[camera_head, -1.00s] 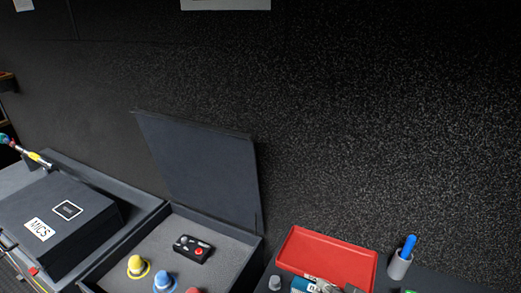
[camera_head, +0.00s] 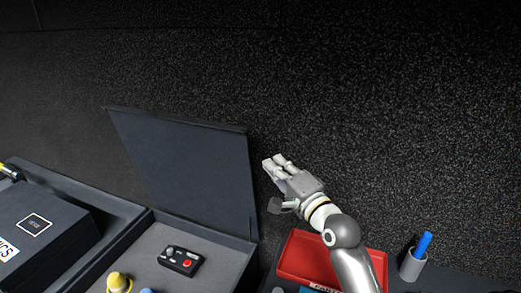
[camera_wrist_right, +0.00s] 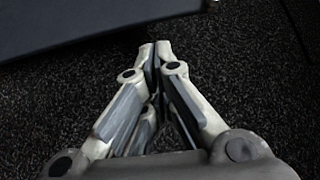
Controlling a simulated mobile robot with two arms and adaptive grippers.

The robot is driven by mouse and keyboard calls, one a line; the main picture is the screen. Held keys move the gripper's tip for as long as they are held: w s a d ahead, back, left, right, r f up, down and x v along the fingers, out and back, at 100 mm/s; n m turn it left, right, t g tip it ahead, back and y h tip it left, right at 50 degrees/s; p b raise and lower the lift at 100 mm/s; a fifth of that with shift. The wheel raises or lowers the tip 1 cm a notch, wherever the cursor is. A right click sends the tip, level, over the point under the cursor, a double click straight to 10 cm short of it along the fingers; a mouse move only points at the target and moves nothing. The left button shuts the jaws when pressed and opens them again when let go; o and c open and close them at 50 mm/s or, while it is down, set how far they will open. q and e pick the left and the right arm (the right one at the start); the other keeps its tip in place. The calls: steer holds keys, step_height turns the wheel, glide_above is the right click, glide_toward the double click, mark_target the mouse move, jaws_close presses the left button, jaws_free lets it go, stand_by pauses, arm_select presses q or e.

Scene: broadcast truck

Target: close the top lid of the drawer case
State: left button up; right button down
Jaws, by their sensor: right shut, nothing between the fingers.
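The drawer case (camera_head: 228,266) stands at the lower left of the head view with its dark top lid (camera_head: 185,165) raised and leaning back near the wall. Inside its grey tray lie a black box with a red button (camera_head: 181,261) and a yellow knob-like piece (camera_head: 118,281). My right gripper (camera_head: 272,162) is just right of the lid's right edge, shut and empty, apart from the lid in the picture. In the right wrist view its fingertips (camera_wrist_right: 155,45) meet, and a dark panel edge, likely the lid (camera_wrist_right: 80,22), crosses the upper left. My left gripper is not in view.
A red tray (camera_head: 294,258) lies below my right arm. A grey cup with a blue marker (camera_head: 413,264) stands right of it. The dark speckled wall (camera_head: 400,120) is behind everything.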

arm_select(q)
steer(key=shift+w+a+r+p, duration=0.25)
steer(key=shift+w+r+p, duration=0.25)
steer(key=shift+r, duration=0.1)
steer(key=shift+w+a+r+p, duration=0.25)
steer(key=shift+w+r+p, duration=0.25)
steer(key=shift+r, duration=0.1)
arm_select(e)
steer(key=x, duration=0.7)
steer(key=shift+w, duration=0.25)
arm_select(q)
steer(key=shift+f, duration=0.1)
arm_select(e)
steer(key=shift+a, duration=0.1)
